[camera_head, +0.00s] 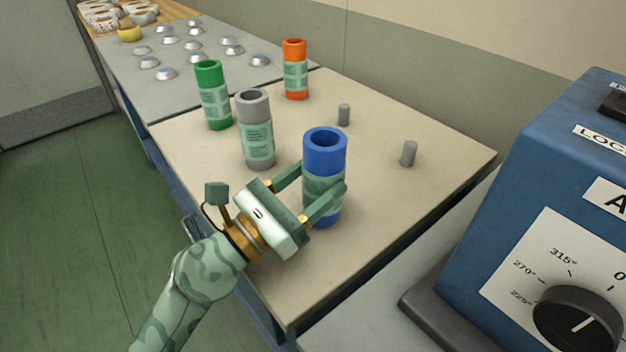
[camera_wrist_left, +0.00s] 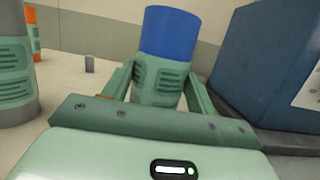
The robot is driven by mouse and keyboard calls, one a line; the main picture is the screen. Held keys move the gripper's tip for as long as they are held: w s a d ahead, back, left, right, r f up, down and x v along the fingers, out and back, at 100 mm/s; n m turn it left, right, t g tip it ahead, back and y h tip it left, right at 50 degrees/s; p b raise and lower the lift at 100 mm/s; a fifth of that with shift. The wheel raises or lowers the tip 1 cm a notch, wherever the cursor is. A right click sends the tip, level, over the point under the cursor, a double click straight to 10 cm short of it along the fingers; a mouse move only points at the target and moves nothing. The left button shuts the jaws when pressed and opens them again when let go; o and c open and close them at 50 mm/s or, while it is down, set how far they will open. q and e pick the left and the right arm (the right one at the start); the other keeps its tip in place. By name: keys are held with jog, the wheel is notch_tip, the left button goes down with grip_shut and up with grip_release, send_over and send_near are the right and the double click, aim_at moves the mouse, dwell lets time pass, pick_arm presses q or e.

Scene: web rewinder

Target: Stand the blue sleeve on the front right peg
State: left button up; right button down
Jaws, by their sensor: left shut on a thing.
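The blue sleeve (camera_head: 325,153) is a hollow upright tube with a pale green label. My left gripper (camera_head: 322,183) is shut on its label band, one finger on each side. The sleeve also shows between the fingers in the left wrist view (camera_wrist_left: 169,34), leaning slightly there. Its lower end is over the near part of the beige tabletop (camera_head: 385,205); I cannot tell whether it touches, or whether a peg is under it. Two bare grey pegs stand to its right: a nearer one (camera_head: 409,154) at the right and a farther one (camera_head: 344,115). My right gripper is not in view.
A grey sleeve (camera_head: 256,135) stands close behind-left of the gripper, with a green sleeve (camera_head: 213,98) and an orange sleeve (camera_head: 295,72) farther back. A blue machine (camera_head: 530,170) with a dial is at the right. The tabletop around the nearer bare peg is clear.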

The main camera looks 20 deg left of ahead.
pick_arm(q)
jog(key=shift+f+b, duration=0.3)
jog(key=shift+f, duration=0.15)
jog(key=o, duration=1.4)
jog(key=shift+c, duration=0.2)
